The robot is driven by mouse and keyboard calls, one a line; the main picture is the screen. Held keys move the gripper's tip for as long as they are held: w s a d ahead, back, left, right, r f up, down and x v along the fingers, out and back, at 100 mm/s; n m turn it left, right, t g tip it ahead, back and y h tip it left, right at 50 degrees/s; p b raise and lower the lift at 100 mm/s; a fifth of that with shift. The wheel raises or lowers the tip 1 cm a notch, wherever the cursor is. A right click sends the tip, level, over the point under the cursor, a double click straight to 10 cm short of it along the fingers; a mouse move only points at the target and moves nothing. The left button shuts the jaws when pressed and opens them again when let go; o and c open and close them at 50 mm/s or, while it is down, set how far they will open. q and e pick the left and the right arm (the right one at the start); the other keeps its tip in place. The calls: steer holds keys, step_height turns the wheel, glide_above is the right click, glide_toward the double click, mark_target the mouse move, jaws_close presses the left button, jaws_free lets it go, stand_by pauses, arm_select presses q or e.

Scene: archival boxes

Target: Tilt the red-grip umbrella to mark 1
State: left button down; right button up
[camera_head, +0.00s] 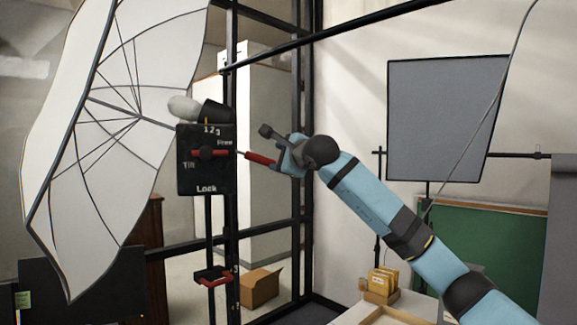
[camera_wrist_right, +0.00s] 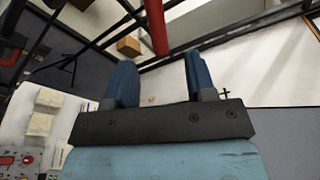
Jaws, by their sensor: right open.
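The white umbrella (camera_head: 110,110) stands open at the left, its ribbed inner side facing right. Its shaft runs to a black panel (camera_head: 203,178) lettered Tilt, Free and Lock, with marks 1 2 3 at the top. A red knob (camera_head: 208,153) sits on the panel; I cannot tell which mark the tilt is at. The red grip (camera_head: 259,158) sticks out right of the panel. My right gripper (camera_head: 277,153) is open at the grip's right end. In the right wrist view the red grip (camera_wrist_right: 157,28) ends between the fingertips, unclamped. My left gripper is not in view.
Black frame posts (camera_head: 300,100) and a slanting bar stand close around my right arm. A grey panel (camera_head: 445,118) hangs at the right. A red-edged bracket (camera_head: 213,277) is low on the stand. A cardboard box (camera_head: 260,289) lies on the floor.

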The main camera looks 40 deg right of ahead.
steer(key=s, duration=0.4)
steer(key=shift+s+a+r+b, duration=0.1)
steer(key=shift+a+r+b, duration=0.15)
steer(key=shift+a+b, duration=0.1)
